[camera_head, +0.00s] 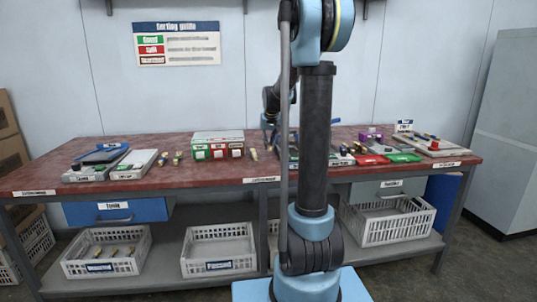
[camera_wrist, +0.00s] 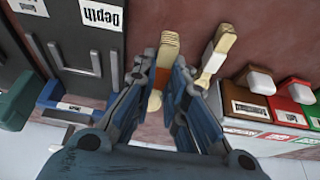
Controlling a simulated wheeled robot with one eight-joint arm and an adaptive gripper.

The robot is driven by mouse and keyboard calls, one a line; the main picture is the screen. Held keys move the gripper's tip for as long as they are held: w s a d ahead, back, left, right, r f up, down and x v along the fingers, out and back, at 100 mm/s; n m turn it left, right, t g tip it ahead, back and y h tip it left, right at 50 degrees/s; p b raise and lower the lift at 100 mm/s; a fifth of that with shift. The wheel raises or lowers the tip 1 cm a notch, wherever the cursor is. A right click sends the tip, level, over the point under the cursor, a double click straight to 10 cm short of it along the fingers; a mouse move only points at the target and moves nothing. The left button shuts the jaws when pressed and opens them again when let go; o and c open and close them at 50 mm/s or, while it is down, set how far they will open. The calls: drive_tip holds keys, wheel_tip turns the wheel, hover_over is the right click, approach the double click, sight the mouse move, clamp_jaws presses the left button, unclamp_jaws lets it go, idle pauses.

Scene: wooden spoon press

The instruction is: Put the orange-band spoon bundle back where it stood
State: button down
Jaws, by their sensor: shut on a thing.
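In the wrist view my gripper (camera_wrist: 166,74) points down at the red bench top, with its fingers on either side of a pale wooden spoon bundle with an orange band (camera_wrist: 155,100). The fingers are closed on it around the band. The bundle's pale end sticks out beyond the fingertips. I cannot tell whether it touches the bench. A second wooden bundle with a white band (camera_wrist: 212,62) lies just right of my right finger. In the head view my gripper and the held bundle are mostly hidden behind my arm.
A dark fixture labelled Depth (camera_wrist: 92,65) stands close left of my gripper. The long red bench (camera_head: 230,174) holds several trays and small pieces. White crates (camera_head: 218,250) sit on the shelf below.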

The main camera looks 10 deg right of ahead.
sight(269, 151)
drive_tip(key=shift+f, duration=2.1)
drive_tip(key=shift+f, duration=0.1)
drive_tip(key=c, duration=1.6)
unclamp_jaws()
drive_tip(key=v, duration=1.2)
drive_tip(key=s+f, duration=0.2)
drive_tip(key=s, duration=1)
drive_tip(key=s+f+g, duration=0.1)
drive_tip(key=s+f, duration=0.7)
drive_tip(key=s, duration=0.6)
drive_tip(key=s+f+g, duration=0.1)
drive_tip(key=s+f, duration=0.7)
drive_tip(key=s, duration=0.5)
drive_tip(key=shift+s+f, duration=0.2)
drive_tip(key=shift+s, duration=0.2)
